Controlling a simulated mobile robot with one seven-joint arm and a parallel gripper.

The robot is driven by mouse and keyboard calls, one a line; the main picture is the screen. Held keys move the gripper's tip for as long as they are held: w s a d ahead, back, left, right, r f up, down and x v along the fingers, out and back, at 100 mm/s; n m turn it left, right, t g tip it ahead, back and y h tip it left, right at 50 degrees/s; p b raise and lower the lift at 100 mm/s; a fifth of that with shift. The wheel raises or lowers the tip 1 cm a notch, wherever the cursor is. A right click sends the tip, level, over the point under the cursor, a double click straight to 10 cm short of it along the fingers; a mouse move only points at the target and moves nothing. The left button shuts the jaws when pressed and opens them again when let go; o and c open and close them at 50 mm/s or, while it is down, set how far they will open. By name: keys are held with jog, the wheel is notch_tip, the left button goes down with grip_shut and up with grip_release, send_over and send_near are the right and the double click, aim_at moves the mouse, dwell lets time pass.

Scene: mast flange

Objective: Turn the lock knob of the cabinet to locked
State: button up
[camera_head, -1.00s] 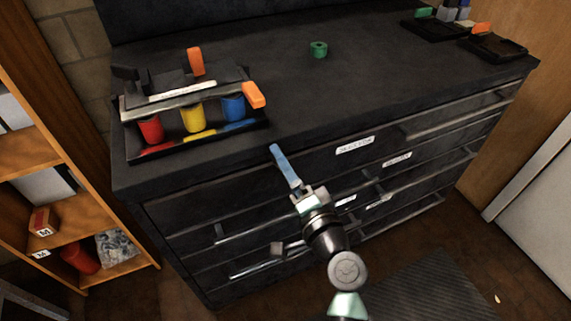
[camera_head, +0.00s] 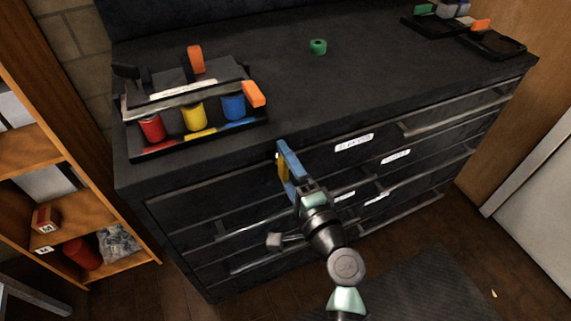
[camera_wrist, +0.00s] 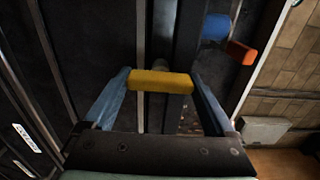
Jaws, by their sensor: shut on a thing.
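The lock knob is a yellow bar (camera_wrist: 160,81) on the dark front of the cabinet (camera_head: 325,165). In the wrist view it spans the gap between the two blue fingers of my gripper (camera_wrist: 160,80), which press on its two ends. A short round stem shows behind the bar. In the head view my gripper (camera_head: 284,161) is at the upper part of the cabinet front, just below the top edge, with a sliver of yellow beside its fingers. The fingers and wrist hide most of the knob there, and I cannot read any lock marking.
A rack with red, yellow and blue cylinders (camera_head: 194,118) stands on the cabinet top, with an orange tab (camera_head: 253,93) near the front edge. A green ring (camera_head: 318,46) lies farther back. Bar handles (camera_head: 450,113) stick out from the drawers. A wooden shelf (camera_head: 90,210) stands left.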

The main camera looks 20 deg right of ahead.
jog(key=shift+f, duration=0.1)
jog(key=o, duration=1.1)
jog(key=shift+c, duration=0.2)
jog(key=s, duration=1.3)
jog(key=shift+d+b, duration=0.2)
jog(key=shift+b, duration=0.15)
